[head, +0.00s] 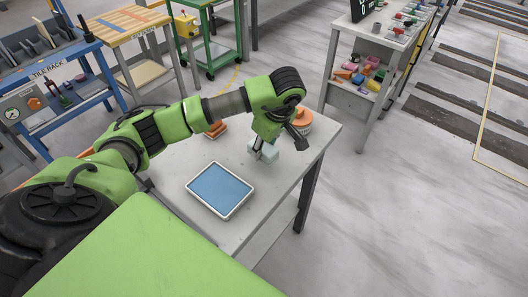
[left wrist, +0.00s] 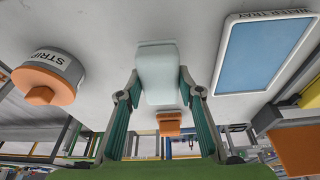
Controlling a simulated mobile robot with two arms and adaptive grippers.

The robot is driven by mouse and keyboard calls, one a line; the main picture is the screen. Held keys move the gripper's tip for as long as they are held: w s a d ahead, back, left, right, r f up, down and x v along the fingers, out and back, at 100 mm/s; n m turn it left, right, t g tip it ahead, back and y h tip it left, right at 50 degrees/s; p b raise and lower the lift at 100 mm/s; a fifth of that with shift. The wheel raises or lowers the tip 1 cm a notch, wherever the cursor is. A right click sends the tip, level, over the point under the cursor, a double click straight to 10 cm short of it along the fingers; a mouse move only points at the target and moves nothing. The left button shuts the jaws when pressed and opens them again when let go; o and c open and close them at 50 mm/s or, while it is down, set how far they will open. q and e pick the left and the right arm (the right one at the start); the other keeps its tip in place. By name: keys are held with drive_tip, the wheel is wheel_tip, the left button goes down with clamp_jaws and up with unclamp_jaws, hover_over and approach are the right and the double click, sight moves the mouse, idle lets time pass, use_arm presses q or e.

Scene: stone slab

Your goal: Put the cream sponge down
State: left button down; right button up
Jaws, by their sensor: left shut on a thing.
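My left gripper (head: 263,149) is over the stone slab (head: 246,208), toward its right part. It is shut on a pale block, the cream sponge (head: 268,155), which looks pale mint here. In the left wrist view the sponge (left wrist: 157,72) sits between the two fingers, one on each side. It is low over the slab; I cannot tell if it touches the surface. My right gripper is not in view.
A water tray (head: 220,190) with blue inside lies on the slab nearby. A round tub marked STRIP (left wrist: 48,72) with an orange top stands on the sponge's other side. An orange block (left wrist: 168,124) lies farther off. Bare slab lies between the tray and the sponge.

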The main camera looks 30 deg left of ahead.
sight(264, 154)
use_arm(q)
drive_tip(key=p+x, duration=0.1)
drive_tip(key=x, duration=0.2)
drive_tip(key=shift+w+d+f+p, duration=0.1)
drive_tip(key=shift+d+f+p, duration=0.05)
drive_tip(key=shift+d+p, duration=0.2)
drive_tip(key=shift+f, duration=0.2)
drive_tip(key=shift+f, duration=0.2)
drive_tip(key=c, duration=1.4)
unclamp_jaws()
drive_tip(key=shift+r, duration=0.1)
